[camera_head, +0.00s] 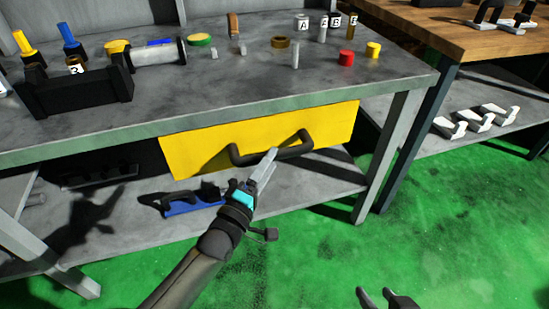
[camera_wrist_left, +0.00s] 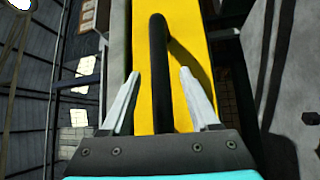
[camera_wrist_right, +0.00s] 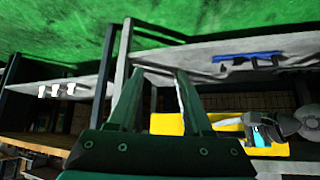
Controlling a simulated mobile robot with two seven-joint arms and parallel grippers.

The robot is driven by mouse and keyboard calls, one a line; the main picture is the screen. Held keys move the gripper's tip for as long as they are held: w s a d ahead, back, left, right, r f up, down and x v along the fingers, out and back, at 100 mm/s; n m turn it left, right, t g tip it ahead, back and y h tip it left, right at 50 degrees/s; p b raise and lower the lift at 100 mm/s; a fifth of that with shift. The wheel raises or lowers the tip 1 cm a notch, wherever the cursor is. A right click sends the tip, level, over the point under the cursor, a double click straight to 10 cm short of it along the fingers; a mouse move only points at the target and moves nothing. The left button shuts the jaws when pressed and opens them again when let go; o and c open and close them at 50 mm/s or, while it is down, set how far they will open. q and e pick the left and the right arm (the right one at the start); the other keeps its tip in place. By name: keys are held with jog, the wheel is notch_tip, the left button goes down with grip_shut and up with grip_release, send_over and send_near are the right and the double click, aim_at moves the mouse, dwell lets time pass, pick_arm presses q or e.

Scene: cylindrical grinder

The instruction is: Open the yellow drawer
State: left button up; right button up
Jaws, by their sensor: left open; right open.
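The yellow drawer (camera_head: 200,153) sits under the grey workbench top, its front close beneath the bench's front edge. Its dark bar handle (camera_head: 292,151) stands out from the front. My left gripper (camera_head: 269,163) is at the handle, its fingers open. In the left wrist view, the handle (camera_wrist_left: 158,70) runs between the two spread fingertips (camera_wrist_left: 159,85), with a gap on each side. My right gripper (camera_head: 376,294) is open and empty, low over the green floor. The right wrist view shows its spread fingers (camera_wrist_right: 152,85), with the yellow drawer (camera_wrist_right: 168,124) beyond.
The grey workbench (camera_head: 230,95) carries bottles, coloured caps and a black holder (camera_head: 75,92). A blue and black tool (camera_head: 195,202) lies on its lower shelf. A wooden table (camera_head: 450,30) stands to the right. Green floor (camera_head: 450,220) is clear in front.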

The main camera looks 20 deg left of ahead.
pick_arm(q)
jog(key=shift+b+x, duration=0.45)
jog(key=shift+x, duration=0.75)
jog(key=shift+w, duration=0.25)
pick_arm(e)
jog(key=shift+w+a+t+y, duration=0.3)
jog(key=shift+w+a+t, duration=0.15)
jog(key=shift+a, duration=0.2)
jog(key=shift+w+a+t+y, duration=0.3)
jog(key=shift+a+t, duration=0.15)
jog(key=shift+a, duration=0.15)
jog(key=shift+r, duration=0.1)
pick_arm(q)
jog(key=shift+c, duration=0.2)
grip_shut()
